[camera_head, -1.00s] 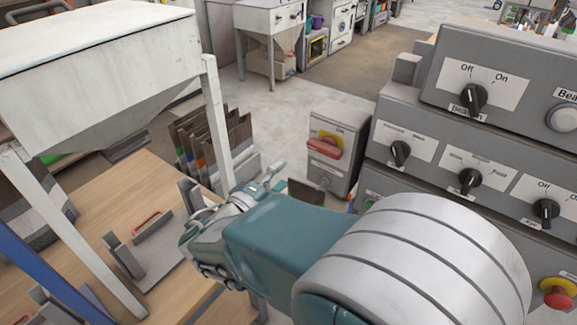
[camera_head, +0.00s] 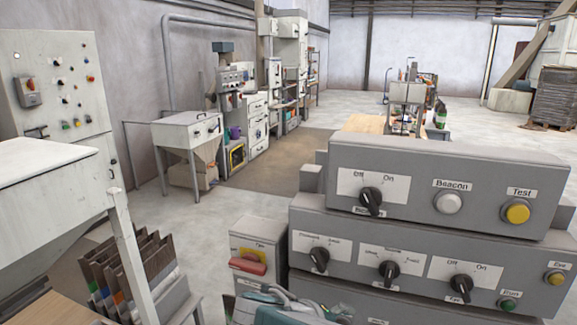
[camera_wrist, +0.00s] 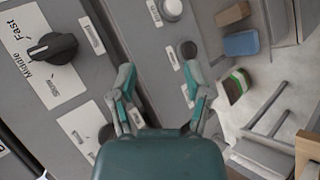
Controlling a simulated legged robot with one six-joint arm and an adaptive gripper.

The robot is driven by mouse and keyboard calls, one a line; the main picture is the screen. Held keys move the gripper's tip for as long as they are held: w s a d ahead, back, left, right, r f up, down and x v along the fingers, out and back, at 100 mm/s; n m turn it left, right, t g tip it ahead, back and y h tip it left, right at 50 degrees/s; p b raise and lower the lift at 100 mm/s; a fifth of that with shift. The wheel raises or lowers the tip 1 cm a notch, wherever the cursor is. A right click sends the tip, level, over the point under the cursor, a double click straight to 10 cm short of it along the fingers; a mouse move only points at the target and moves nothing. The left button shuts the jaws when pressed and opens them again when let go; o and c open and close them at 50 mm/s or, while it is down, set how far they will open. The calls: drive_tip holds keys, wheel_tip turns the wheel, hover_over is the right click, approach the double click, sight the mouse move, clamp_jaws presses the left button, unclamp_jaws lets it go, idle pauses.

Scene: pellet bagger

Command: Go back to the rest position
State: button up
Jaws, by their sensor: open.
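My gripper (camera_wrist: 158,82) shows in the wrist view with its two teal fingers spread apart and nothing between them. It is over the grey control boxes, with a knob marked Fast and Middle (camera_wrist: 52,47) to its left. Whether the fingers touch a panel cannot be told. In the head view only a part of my teal arm shows at the bottom edge, in front of the lower control box (camera_head: 345,277); the fingers cannot be made out clearly there.
Folded bags (camera_head: 130,270) and a white hopper (camera_head: 50,190) are at left. Open floor (camera_head: 250,205) lies behind.

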drive_tip(key=s+d+m+y, duration=0.6)
drive_tip(key=s+m+y, duration=0.1)
drive_tip(key=s, duration=0.5)
drive_tip(key=shift+d+r+g+y, duration=0.35)
drive_tip(key=shift+g+y, duration=0.05)
drive_tip(key=shift+y, duration=0.3)
drive_tip(key=shift+d, duration=0.1)
